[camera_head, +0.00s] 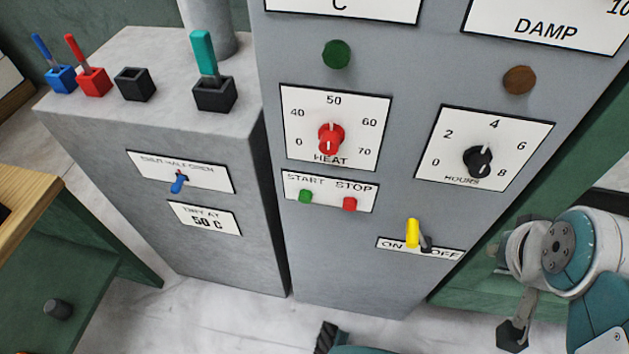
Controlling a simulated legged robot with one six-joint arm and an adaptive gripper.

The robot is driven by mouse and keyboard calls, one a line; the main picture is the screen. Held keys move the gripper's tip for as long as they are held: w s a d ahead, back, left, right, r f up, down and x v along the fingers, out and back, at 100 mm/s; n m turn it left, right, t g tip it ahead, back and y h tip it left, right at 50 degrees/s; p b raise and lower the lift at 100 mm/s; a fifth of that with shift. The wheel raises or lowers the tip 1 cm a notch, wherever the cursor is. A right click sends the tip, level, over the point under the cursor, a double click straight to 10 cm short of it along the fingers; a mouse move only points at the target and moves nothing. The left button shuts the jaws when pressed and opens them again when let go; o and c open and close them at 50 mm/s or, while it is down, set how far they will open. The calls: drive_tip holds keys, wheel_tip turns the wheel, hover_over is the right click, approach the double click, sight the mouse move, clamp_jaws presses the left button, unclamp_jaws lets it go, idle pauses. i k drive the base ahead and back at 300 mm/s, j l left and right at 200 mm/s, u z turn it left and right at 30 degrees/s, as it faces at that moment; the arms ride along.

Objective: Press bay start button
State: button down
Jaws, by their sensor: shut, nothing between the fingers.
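The green START button (306,196) sits on a white START/STOP plate (327,188), on the front of the tall grey control cabinet (330,265). The red STOP button (349,204) is on the same plate to its right. Nothing covers either button. Part of my white and teal arm shows at the lower right, well apart from the buttons. I cannot make out my gripper's fingertips in this view.
Above the plate is a red HEAT knob (330,138); to its right is a black HOURS knob (478,161). A yellow ON/OFF lever (412,232) stands below right. A lower grey box (190,130) with several levers stands left.

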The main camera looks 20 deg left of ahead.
sight(305, 195)
drive_tip(key=u, duration=1.15)
